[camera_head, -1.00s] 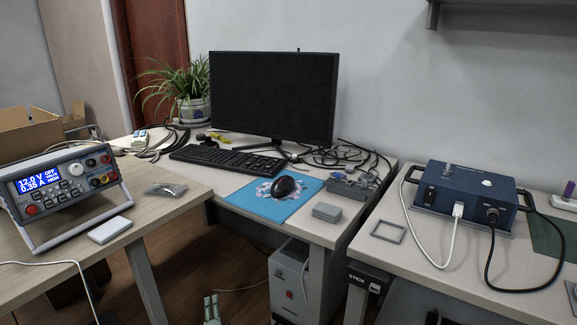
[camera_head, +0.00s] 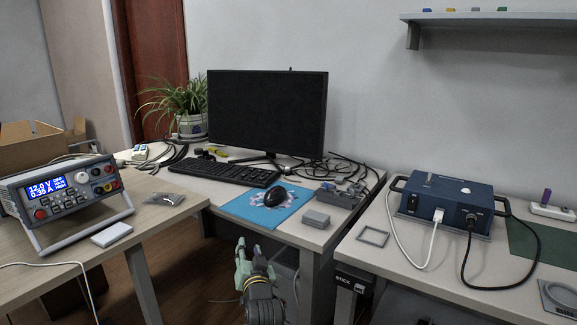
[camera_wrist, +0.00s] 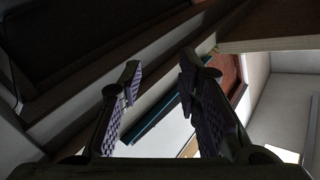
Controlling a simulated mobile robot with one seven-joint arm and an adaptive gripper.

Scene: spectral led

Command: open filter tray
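No part is clearly marked as the filter tray. A blue instrument box (camera_head: 447,204) with side handles and plugged cables stands on the right bench; no open tray shows on it. A grey square frame (camera_head: 373,237) lies flat on the bench left of it. A small grey box (camera_head: 316,219) sits on the middle desk beside the blue mat. My gripper (camera_head: 250,254) is raised in front of the middle desk, left of and apart from the blue box. In the wrist view my gripper (camera_wrist: 160,75) has its fingers apart with nothing between them.
A power supply (camera_head: 65,192) stands on the left table. A wall shelf (camera_head: 490,18) is at upper right. Black and white cables hang before the blue box.

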